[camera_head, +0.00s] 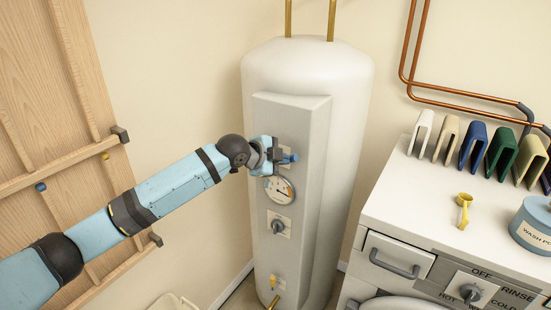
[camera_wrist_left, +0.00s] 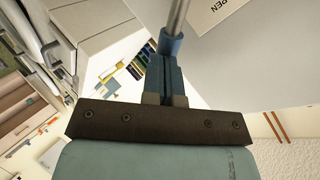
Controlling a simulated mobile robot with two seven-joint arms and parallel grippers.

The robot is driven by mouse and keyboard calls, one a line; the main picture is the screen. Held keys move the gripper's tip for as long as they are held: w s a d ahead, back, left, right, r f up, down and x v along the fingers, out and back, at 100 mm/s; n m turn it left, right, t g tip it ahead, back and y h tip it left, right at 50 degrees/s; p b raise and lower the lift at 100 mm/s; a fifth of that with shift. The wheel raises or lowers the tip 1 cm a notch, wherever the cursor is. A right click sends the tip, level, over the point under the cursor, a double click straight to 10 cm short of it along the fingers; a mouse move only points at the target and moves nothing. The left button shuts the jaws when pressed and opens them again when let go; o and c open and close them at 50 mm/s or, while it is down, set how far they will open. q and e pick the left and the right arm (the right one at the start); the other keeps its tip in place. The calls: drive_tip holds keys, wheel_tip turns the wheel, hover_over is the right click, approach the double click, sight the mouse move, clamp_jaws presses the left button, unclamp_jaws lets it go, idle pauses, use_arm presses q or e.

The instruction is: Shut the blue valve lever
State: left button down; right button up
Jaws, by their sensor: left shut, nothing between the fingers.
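The blue valve lever (camera_head: 290,158) sits on the front panel of the white tank, just right of my left gripper (camera_head: 278,155). In the left wrist view a blue sleeve on a metal rod, which looks like the lever (camera_wrist_left: 170,46), lies right at the fingertips. My left gripper also shows there (camera_wrist_left: 166,68), with its fingers shut together and nothing between them. The fingertips look against or very close to the lever; I cannot tell if they touch. The gripper hides part of the lever's mount. My right gripper is not in view.
A white washer-like cabinet (camera_head: 400,205) stands right. A wooden panel (camera_head: 45,100) is at left. An "OPEN" label (camera_wrist_left: 228,10) shows near the lever.

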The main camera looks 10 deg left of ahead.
use_arm(q)
drive_tip(key=shift+d+f, duration=0.25)
drive_tip(key=shift+f, duration=0.25)
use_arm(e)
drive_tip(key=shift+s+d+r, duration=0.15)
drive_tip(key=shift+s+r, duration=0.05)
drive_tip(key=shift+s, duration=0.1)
use_arm(q)
drive_tip(key=shift+w+f, duration=0.1)
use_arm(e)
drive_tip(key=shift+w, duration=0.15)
use_arm(q)
drive_tip(key=shift+a, duration=0.15)
drive_tip(key=shift+w+a+f, duration=0.2)
drive_tip(key=shift+a, duration=0.4)
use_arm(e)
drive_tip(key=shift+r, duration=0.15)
use_arm(q)
drive_tip(key=shift+s+r+p, duration=0.1)
drive_tip(key=shift+r+p, duration=0.05)
drive_tip(key=shift+p, duration=0.15)
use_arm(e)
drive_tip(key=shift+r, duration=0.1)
